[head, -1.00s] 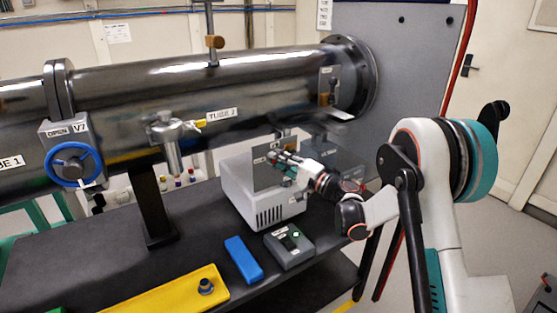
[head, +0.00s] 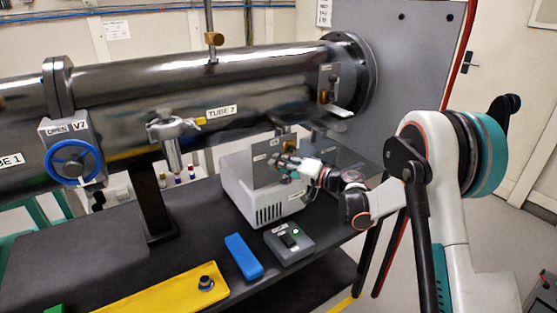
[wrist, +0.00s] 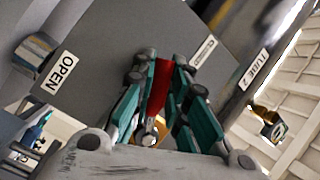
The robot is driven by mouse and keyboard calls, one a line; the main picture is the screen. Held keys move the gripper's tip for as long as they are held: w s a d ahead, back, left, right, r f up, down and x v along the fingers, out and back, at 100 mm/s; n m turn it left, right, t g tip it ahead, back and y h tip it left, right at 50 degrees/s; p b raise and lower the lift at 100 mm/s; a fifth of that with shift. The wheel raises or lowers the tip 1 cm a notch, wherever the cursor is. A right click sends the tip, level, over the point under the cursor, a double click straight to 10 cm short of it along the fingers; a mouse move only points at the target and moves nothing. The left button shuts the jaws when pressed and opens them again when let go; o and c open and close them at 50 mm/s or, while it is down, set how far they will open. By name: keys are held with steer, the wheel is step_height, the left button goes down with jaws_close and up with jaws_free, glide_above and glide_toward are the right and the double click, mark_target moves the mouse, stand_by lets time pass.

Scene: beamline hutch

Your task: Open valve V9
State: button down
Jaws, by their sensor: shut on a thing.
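A grey panel (head: 264,174) with small labels stands by the white box under the tube, and one label in the wrist view reads OPEN (wrist: 62,72). My gripper (wrist: 165,62) is at the panel's face, its teal fingers shut on a red handle (wrist: 161,88). In the head view my gripper (head: 284,166) covers most of the handle. A brass part (wrist: 151,130) shows below the handle between the fingers. I cannot read a V9 label, and the handle's pivot is not clear.
The tube (head: 270,75) labelled TUBE 2 runs above the panel. Valve V7 with a blue wheel (head: 73,163) is at left. A white box (head: 250,200), dark handset (head: 288,243), blue block (head: 243,257) and yellow tray (head: 150,297) are on the black bench.

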steer(key=shift+w+d+f+n+g+h+p, duration=0.15)
steer(key=shift+d+f+n+h, duration=0.15)
steer(key=shift+n, duration=0.4)
steer(key=shift+w+d+f+n+g+h+p, duration=0.15)
steer(key=shift+f+n+h, duration=0.25)
steer(key=shift+n, duration=0.3)
steer(key=shift+w+d+f+n+h, duration=0.15)
steer(key=shift+d+f+n+h, duration=0.15)
steer(key=shift+n, duration=0.4)
steer(key=shift+f, duration=0.1)
steer(key=c, duration=1.6)
jaws_free()
steer(key=shift+o, duration=0.2)
steer(key=v, duration=0.8)
